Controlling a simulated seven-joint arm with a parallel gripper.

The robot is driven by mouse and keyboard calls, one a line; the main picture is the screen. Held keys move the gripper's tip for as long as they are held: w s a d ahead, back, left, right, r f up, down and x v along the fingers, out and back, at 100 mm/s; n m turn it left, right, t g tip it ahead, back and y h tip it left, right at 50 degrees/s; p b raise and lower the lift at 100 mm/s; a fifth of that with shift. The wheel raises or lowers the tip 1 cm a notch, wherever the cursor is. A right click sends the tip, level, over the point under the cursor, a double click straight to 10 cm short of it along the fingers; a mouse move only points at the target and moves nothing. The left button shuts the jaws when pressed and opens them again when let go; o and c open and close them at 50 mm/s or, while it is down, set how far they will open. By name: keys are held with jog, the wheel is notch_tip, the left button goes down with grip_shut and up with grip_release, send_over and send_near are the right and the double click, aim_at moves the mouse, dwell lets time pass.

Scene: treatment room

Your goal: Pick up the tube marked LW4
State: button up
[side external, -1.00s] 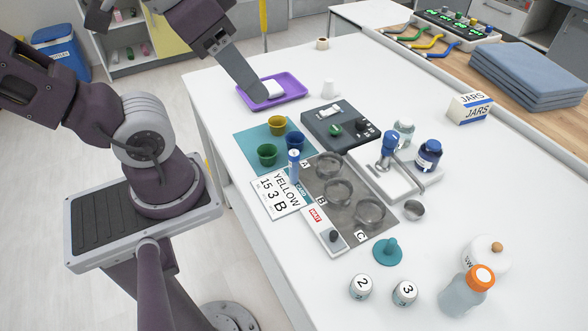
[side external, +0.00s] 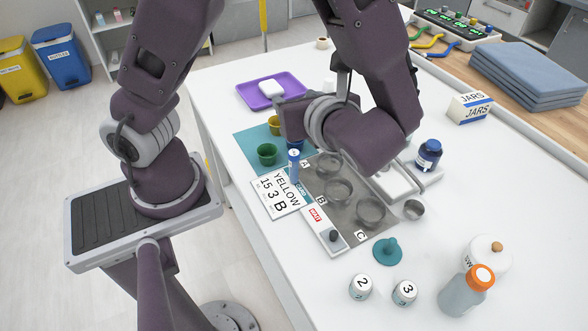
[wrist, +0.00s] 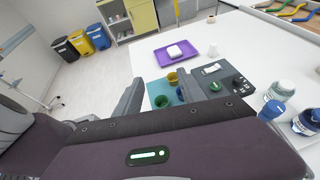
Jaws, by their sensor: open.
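A slim tube with a blue cap (side external: 293,165) stands upright beside the teal mat, close to the letter A of the grey plate. Its marking is too small to read, so I cannot tell whether it says LW4. My gripper (wrist: 165,95) is open, with its two grey fingers apart and nothing visible between them. In the side view my wrist hangs over the table behind the tube, and the fingertips cannot be made out there. No tube can be clearly picked out in the wrist view.
Green (side external: 267,154) and yellow (side external: 274,125) cups stand on the teal mat (side external: 246,143). Nearby are a card reading YELLOW 15 3 B (side external: 279,194), a grey plate with rings (side external: 328,193) and a purple tray (side external: 292,87). A blue jar (side external: 428,155) stands right.

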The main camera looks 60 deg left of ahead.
aim_at(292, 166)
notch_tip(292, 166, down, 18)
jog(key=shift+f, duration=0.1)
jog(key=x, duration=0.7)
jog(key=shift+w+a, duration=0.15)
jog(key=shift+w, duration=0.3)
grip_shut()
